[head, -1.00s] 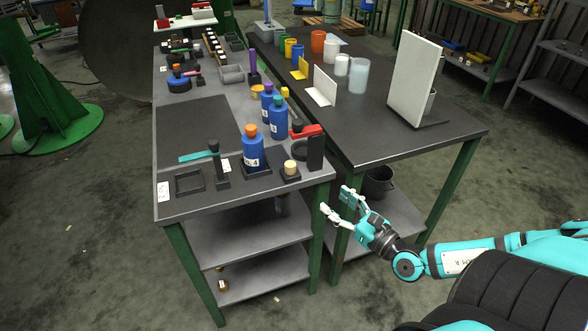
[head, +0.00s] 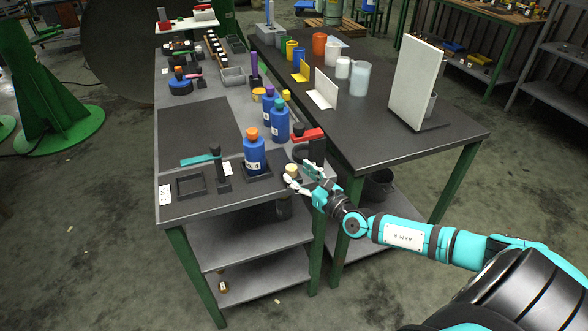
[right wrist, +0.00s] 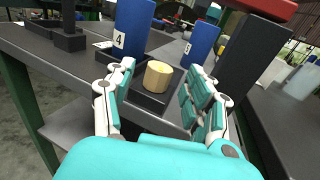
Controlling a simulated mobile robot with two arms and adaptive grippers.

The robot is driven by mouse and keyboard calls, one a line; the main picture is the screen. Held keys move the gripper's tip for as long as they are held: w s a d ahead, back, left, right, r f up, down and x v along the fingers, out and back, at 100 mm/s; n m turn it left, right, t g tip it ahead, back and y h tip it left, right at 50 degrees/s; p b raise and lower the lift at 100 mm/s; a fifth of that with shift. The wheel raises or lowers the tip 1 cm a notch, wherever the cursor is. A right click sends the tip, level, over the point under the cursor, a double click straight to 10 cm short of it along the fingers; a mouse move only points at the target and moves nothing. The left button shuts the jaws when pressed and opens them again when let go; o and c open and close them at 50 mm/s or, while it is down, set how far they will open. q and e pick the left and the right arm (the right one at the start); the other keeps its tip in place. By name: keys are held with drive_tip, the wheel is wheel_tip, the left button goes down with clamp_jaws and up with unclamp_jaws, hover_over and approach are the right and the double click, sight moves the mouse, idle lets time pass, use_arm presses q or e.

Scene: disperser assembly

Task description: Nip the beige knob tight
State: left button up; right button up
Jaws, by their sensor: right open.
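The beige knob (head: 291,170) is a short cylinder on a small dark block at the front right corner of the workbench. In the right wrist view the knob (right wrist: 158,76) stands upright between and just beyond the fingers. My right gripper (head: 301,176) is open at the bench's front edge. In the right wrist view its two fingers (right wrist: 160,95) are spread to either side of the knob, with gaps on both sides. In the head view a finger partly covers the block. My left gripper is not in view.
A blue bottle labelled 4 (head: 254,154) stands left of the knob. More blue bottles (head: 280,122) stand behind. A dark upright post with a red-topped part (head: 307,135) is close on the right. A dark square tray (head: 190,179) lies further left.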

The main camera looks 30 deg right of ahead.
drive_tip(key=shift+w+a, duration=0.15)
drive_tip(key=shift+w, duration=1.15)
drive_tip(key=shift+c, duration=0.2)
